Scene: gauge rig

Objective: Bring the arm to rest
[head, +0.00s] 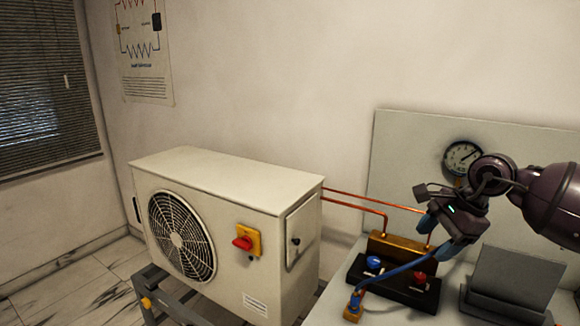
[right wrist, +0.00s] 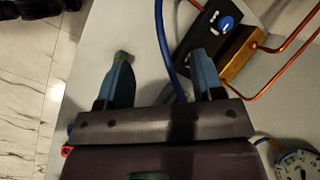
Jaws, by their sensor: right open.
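My right gripper (head: 434,232) hangs above the bench at the manifold, its arm coming in from the right. In the right wrist view the right gripper (right wrist: 160,56) is open, its two blue fingers wide apart. A blue hose (head: 395,273) runs up from a brass end on the bench towards the gripper. In the right wrist view the hose (right wrist: 163,45) passes between the fingers in the picture; I cannot tell its depth, and no grip on it shows. My left gripper is not in view.
The brass manifold (head: 392,246) with blue knob (head: 373,262) and red knob (head: 420,278) is close below the gripper. Copper pipes (head: 360,198) run to the white outdoor unit (head: 225,190). A round gauge (head: 462,157) is behind the wrist. A grey stand (head: 515,280) is at right.

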